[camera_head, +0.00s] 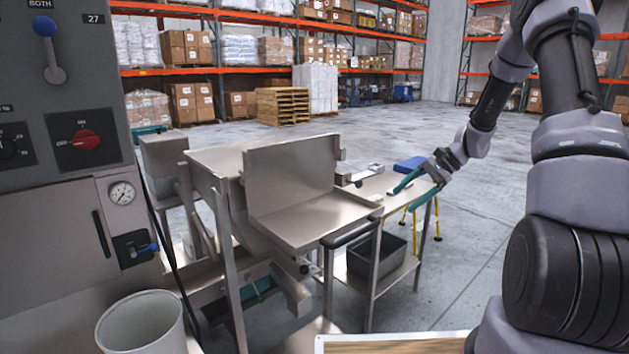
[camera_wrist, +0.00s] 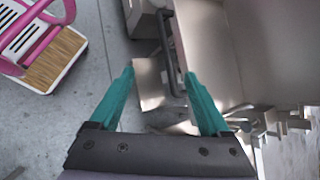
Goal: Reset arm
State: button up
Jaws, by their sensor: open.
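My gripper (camera_head: 405,198) with teal fingers is at the end of my arm, right of centre in the head view, in front of a small metal side table (camera_head: 372,190). In the wrist view my gripper (camera_wrist: 159,72) shows its two fingers spread apart with nothing held between them. My arm comes from the right edge and reaches toward the left. Whether the fingers touch the table cannot be told.
A metal weigher with a tray (camera_head: 312,220) stands left of the side table. A grey control cabinet (camera_head: 60,150) and a white bin (camera_head: 142,325) are at the left. A dark crate (camera_head: 378,255) sits on the lower shelf. Open floor (camera_head: 490,160) lies behind my arm.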

jog(key=s+a+r+n+h, duration=0.25)
jog(key=s+r, duration=0.25)
jog(key=r, duration=0.6)
jog(key=s+r+n+t+h, duration=0.2)
jog(key=s+r, duration=0.5)
jog(key=s, duration=0.4)
jog(key=s+r+n+t+h, duration=0.2)
jog(key=s+r+t, duration=0.3)
jog(key=s+r, duration=0.3)
jog(key=s, duration=0.3)
jog(key=shift+d+n+h, duration=0.25)
jog(key=shift+n+h, duration=0.1)
jog(key=shift+c, duration=0.2)
